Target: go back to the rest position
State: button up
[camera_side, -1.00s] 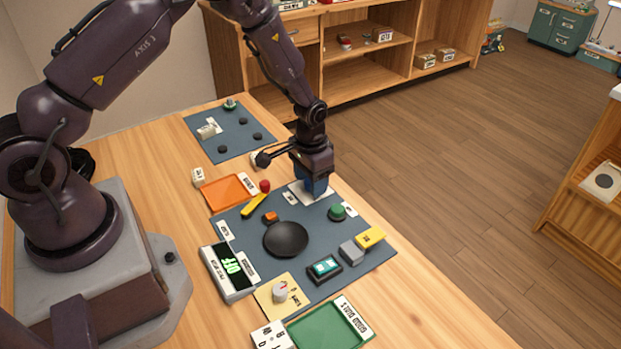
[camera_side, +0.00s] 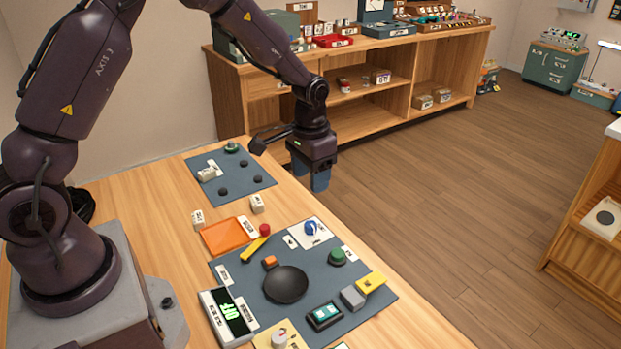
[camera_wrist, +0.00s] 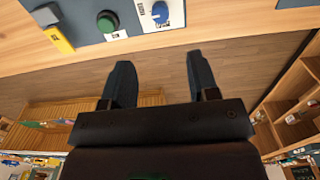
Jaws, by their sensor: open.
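My gripper (camera_side: 310,182) is raised above the far edge of the table in the side view, clear of the mats. Its two blue fingers also show in the wrist view (camera_wrist: 158,75), spread apart with nothing between them. The blue dial knob (camera_side: 311,228) stands on its white plate below the gripper, apart from it. The blue knob also shows at the top of the wrist view (camera_wrist: 160,12). A green button (camera_side: 337,256) sits beside it on the dark mat (camera_side: 328,284).
The dark mat also holds a black round dish (camera_side: 285,285), a grey block (camera_side: 352,297) and a yellow block (camera_side: 371,282). An orange tray (camera_side: 229,236) lies to the left. A display box (camera_side: 229,316) reads OFF. A wooden shelf (camera_side: 365,92) stands behind; open floor lies right.

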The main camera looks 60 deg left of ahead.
jog(key=shift+s, duration=0.1)
jog(key=s+d+r+t, duration=0.2)
jog(key=s+r, duration=0.8)
jog(key=s, duration=0.1)
jog(key=s+d+r+t, duration=0.2)
jog(key=s+r+t, duration=0.1)
jog(key=s+r, duration=0.8)
jog(key=shift+d+t, duration=0.25)
jog(key=shift+t, duration=0.05)
jog(key=shift+c, duration=0.2)
dwell(1.4)
